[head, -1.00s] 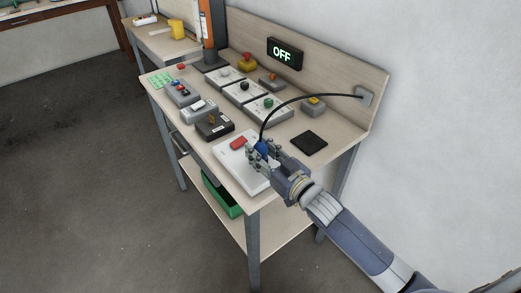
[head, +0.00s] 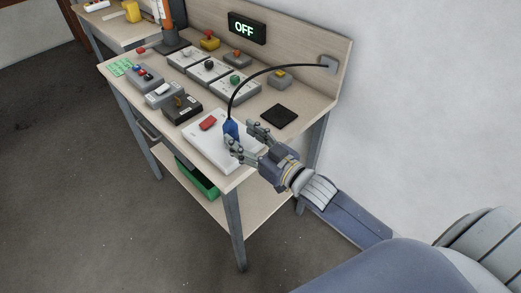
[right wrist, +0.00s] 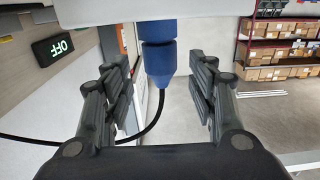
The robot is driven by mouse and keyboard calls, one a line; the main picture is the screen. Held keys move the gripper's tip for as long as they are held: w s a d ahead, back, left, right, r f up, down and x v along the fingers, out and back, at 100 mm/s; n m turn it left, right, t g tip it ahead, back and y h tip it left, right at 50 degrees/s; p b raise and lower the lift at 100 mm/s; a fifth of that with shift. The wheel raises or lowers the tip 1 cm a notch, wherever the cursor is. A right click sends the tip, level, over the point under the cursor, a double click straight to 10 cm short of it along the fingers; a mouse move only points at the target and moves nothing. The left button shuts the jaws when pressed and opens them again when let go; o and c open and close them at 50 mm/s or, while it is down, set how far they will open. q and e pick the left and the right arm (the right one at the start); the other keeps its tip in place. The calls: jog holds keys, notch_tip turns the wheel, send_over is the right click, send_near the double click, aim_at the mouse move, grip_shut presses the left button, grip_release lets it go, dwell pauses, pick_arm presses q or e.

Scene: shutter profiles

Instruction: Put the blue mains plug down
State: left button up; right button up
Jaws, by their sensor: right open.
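The blue mains plug (head: 231,130) stands upright at the white panel (head: 207,152) near the table's front edge, its black cable (head: 262,74) rising from it. The plug also shows in the right wrist view (right wrist: 159,62), its far end meeting the white panel (right wrist: 85,12). I cannot tell whether it sits in a socket or only on the surface. My right gripper (head: 242,137) is open beside the plug. In the right wrist view its fingers stand apart on both sides of the plug, with gaps. My left gripper is not in view.
The cable runs to a grey wall box (head: 328,63) on the backboard. A red switch (head: 207,123) shares the white panel. A black pad (head: 279,116) lies to the right. A dark box (head: 181,108) and several control boxes fill the table's left and back. An OFF sign (head: 247,28) is lit.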

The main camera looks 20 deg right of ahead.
jog(key=v, duration=0.6)
jog(key=shift+s+b, duration=0.35)
jog(key=shift+d, duration=0.1)
jog(key=s+f+m+g+h, duration=0.2)
jog(key=s+f+g+h, duration=0.35)
jog(key=f, duration=0.55)
jog(key=s+f+g, duration=0.3)
jog(key=s+g, duration=0.1)
jog(key=s, duration=0.4)
jog(key=s+f+g, duration=0.4)
jog(key=s, duration=0.3)
notch_tip(320, 180, down, 26)
jog(key=s+g, duration=0.1)
jog(key=s, duration=0.2)
jog(key=s+d+f+g, duration=0.1)
jog(key=s+d+f, duration=0.1)
jog(key=s+f, duration=1.3)
jog(key=shift+s+f+h, duration=0.2)
jog(key=shift+s+h, duration=0.15)
jog(key=shift+s, duration=0.15)
